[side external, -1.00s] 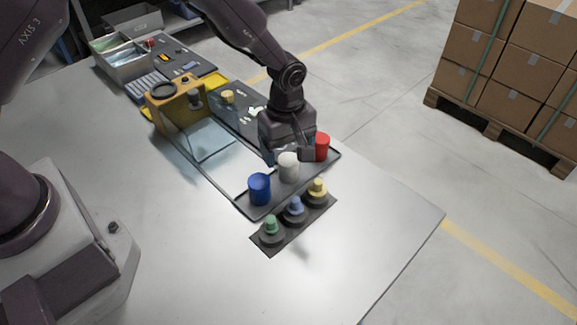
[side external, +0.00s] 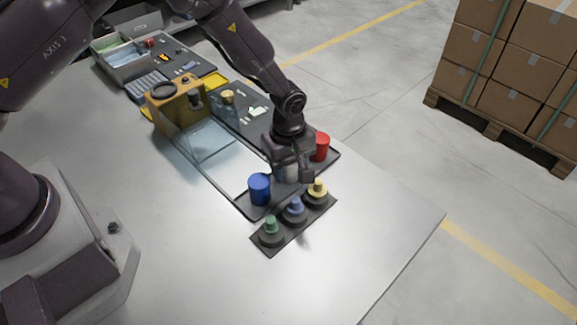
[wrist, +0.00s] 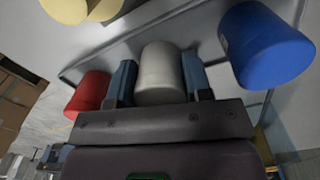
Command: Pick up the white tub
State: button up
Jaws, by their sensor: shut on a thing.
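The white tub (wrist: 161,72) stands between the two fingers of my gripper (wrist: 159,82) in the wrist view. My gripper is shut on it, with one finger on each side. In the side view my gripper (side external: 292,172) comes down over the tub and hides most of it; a pale part of the tub (side external: 290,174) shows between the fingers. The tub is at the dark tray (side external: 262,213), between the blue tub (side external: 259,188) and the red tub (side external: 320,147). I cannot tell whether it touches the tray.
A dark strip with green, blue and yellow knobbed pieces (side external: 295,211) lies just in front of the tray. A clear-sided box with an orange frame (side external: 178,108) stands behind, left. The table's front right is clear.

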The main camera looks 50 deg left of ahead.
jog(key=shift+r, duration=0.15)
jog(key=shift+r, duration=0.25)
notch_tip(320, 180, up, 2)
jog(key=shift+r, duration=0.15)
jog(key=s+a+r, duration=0.4)
jog(key=s+r, duration=0.6)
jog(key=s, duration=0.3)
jog(key=w+a+n, duration=0.1)
jog(key=w+a, duration=0.1)
jog(key=a, duration=0.2)
jog(key=w+a+r+n, duration=0.1)
jog(key=a+n, duration=0.1)
jog(key=a, duration=0.3)
jog(key=w+a+r+n, duration=0.1)
jog(key=w+a, duration=0.1)
jog(key=a, duration=0.2)
jog(key=shift+w+a+r+n, duration=0.25)
jog(key=shift+w+a+n, duration=0.05)
jog(key=shift+a+n, duration=0.1)
jog(key=s+a+r+n, duration=0.1)
jog(key=a+r+n, duration=0.25)
jog(key=a, duration=1.15)
jog(key=shift+n, duration=0.25)
jog(key=shift+f, duration=3.5)
